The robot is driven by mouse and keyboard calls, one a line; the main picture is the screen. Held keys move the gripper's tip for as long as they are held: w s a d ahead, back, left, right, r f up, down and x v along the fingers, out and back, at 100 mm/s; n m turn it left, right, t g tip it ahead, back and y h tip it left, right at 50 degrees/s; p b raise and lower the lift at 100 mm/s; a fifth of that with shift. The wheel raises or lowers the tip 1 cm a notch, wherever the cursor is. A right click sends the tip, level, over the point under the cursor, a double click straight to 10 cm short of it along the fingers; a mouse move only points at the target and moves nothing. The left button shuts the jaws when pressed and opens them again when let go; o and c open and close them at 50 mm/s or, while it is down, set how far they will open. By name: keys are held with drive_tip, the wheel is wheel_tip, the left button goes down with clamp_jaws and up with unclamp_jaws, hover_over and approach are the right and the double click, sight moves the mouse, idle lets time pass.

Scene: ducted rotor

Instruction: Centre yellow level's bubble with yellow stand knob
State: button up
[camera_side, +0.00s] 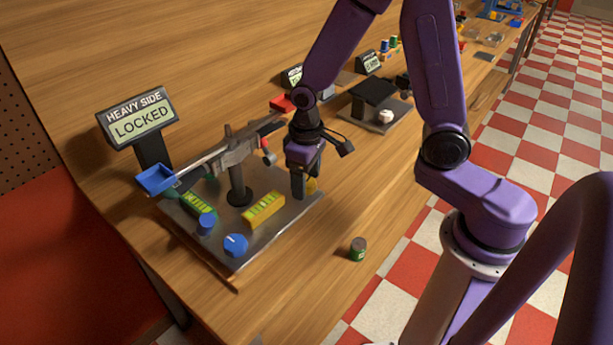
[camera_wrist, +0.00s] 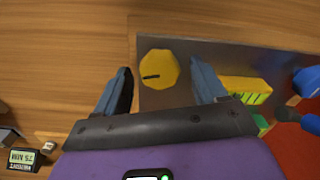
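The yellow stand knob (camera_wrist: 158,69) is a round knob with a dark pointer mark, at a corner of the grey metal plate (camera_wrist: 190,48). In the side view the knob (camera_side: 312,186) is partly hidden behind my gripper (camera_side: 300,185). In the wrist view my gripper (camera_wrist: 162,85) is open, with one finger on each side of the knob and gaps between. The yellow level (camera_side: 263,209) lies on the plate (camera_side: 285,222) left of my gripper. It also shows in the wrist view (camera_wrist: 247,88). Its bubble is too small to make out.
A blue knob (camera_side: 235,244) and a green level (camera_side: 197,207) are on the same plate. A balance beam on a post (camera_side: 238,180) stands behind, with a blue pan (camera_side: 156,179). A sign (camera_side: 138,116) reads "HEAVY SIDE LOCKED". A small green can (camera_side: 358,249) stands on open table in front.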

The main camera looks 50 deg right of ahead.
sight(307, 182)
drive_tip(key=shift+r, duration=0.1)
wheel_tip(307, 182, up, 17)
idle(0.8)
drive_tip(key=s+f+n, duration=0.3)
drive_tip(key=s+n, duration=0.1)
drive_tip(key=s, duration=0.6)
drive_tip(key=s+d+f+n, duration=0.1)
drive_tip(key=s+f+n, duration=0.3)
drive_tip(key=s, duration=0.6)
drive_tip(key=shift+n, duration=0.8)
